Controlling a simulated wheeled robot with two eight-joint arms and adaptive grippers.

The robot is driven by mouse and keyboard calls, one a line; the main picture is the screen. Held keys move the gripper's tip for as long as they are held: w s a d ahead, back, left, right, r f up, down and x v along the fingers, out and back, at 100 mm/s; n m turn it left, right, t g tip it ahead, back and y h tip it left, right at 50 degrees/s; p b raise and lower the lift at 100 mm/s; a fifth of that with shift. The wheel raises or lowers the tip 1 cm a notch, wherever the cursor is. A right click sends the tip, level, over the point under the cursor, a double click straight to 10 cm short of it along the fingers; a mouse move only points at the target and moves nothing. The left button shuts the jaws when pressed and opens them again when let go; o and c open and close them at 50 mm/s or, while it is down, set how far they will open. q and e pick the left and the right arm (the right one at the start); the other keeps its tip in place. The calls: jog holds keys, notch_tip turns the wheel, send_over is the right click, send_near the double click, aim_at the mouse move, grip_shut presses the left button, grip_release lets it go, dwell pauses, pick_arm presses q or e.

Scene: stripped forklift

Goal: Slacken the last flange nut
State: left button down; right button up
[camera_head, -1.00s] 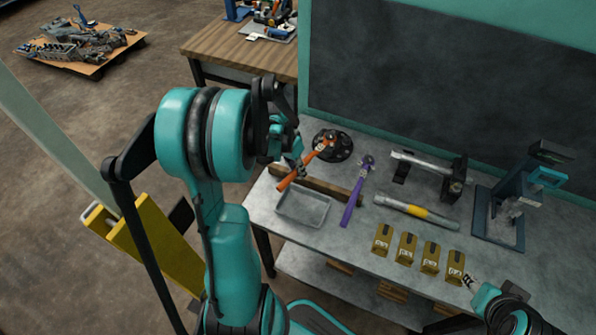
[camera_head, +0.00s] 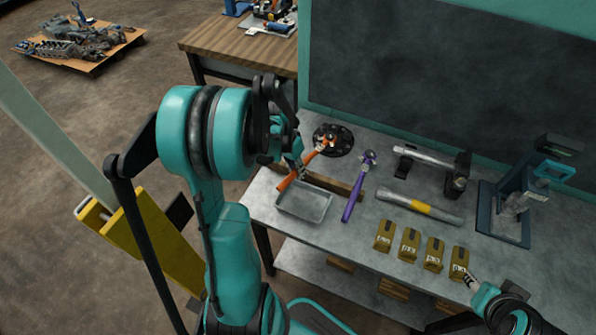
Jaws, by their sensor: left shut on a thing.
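The round dark flange (camera_head: 343,141) lies on the grey workbench, with small nuts too small to make out singly. My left gripper (camera_head: 299,170) is shut on an orange-handled wrench (camera_head: 287,182). The wrench's head reaches over the left part of the flange; I cannot tell whether it sits on a nut. My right gripper (camera_head: 471,281) is at the lower right, by the bench's front edge, near the rightmost yellow-brown block; its fingers are too small to judge.
A shallow grey tray (camera_head: 304,207) sits left of a purple-handled ratchet (camera_head: 351,203). A grey tube with a yellow band (camera_head: 420,207), several yellow-brown blocks (camera_head: 408,244), a shaft on stands (camera_head: 422,157) and a blue-framed press (camera_head: 510,205) fill the right side.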

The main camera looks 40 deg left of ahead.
pick_arm(q)
jog(key=shift+w+r, duration=0.1)
jog(key=shift+r, duration=0.15)
jog(key=shift+r+p, duration=0.25)
jog(key=shift+p, duration=0.05)
notch_tip(320, 180, up, 4)
jog(key=p, duration=0.2)
jog(key=shift+f+p, duration=0.2)
jog(key=shift+p, duration=0.15)
jog(key=shift+a+f, duration=0.1)
jog(key=shift+a+f+m+b, duration=0.3)
jog(key=shift+a+b, duration=0.1)
jog(key=shift+a, duration=0.1)
jog(key=shift+a+f+m+b, duration=0.2)
jog(key=shift+a+m, duration=0.15)
jog(key=shift+a, duration=0.15)
jog(key=shift+a+f+m+b, duration=0.1)
jog(key=shift+a+m+b, duration=0.05)
jog(key=shift+a+m, duration=0.3)
